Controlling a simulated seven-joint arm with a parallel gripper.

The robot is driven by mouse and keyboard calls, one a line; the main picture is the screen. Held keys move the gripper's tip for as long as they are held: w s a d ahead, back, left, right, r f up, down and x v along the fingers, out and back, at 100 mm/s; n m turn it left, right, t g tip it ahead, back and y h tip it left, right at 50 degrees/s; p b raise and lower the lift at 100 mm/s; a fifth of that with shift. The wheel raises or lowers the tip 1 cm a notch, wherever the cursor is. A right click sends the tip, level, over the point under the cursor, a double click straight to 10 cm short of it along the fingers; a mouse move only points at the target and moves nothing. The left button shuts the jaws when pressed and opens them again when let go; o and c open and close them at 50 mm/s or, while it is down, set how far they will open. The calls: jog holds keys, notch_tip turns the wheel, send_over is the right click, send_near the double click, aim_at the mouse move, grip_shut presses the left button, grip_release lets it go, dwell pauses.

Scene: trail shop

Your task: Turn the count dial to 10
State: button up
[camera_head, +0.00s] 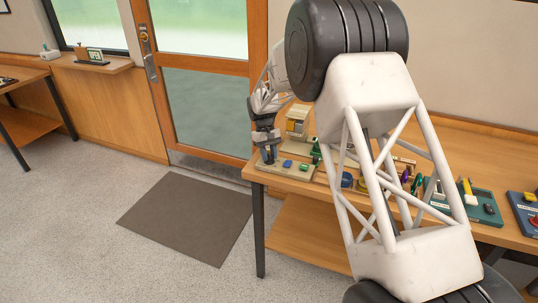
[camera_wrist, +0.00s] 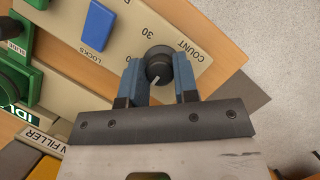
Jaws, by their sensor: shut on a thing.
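The count dial (camera_wrist: 158,66) is a small dark round knob with a white pointer line, on a cream panel (camera_wrist: 205,22) lettered COUNT. My gripper (camera_wrist: 160,74) has its two blue-grey fingers on either side of the dial, shut on it. The pointer is toward the lower left of the wrist view, toward my gripper's body. A printed 30 shows beside the dial; the number at the pointer is hidden. In the head view, my gripper (camera_head: 267,152) is low over the panel (camera_head: 297,174) at the table's left end; the dial cannot be made out there.
A blue LOCKS button (camera_wrist: 98,26) is on the same panel, with green parts (camera_wrist: 42,88) farther left. A yellow block (camera_wrist: 45,168) is at the lower left. In the head view, more devices line the table to the right. A floor mat (camera_head: 188,218) lies left of the table.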

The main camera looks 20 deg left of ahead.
jog(key=shift+r, duration=0.1)
jog(key=o, duration=0.9)
jog(key=shift+v, duration=3.9)
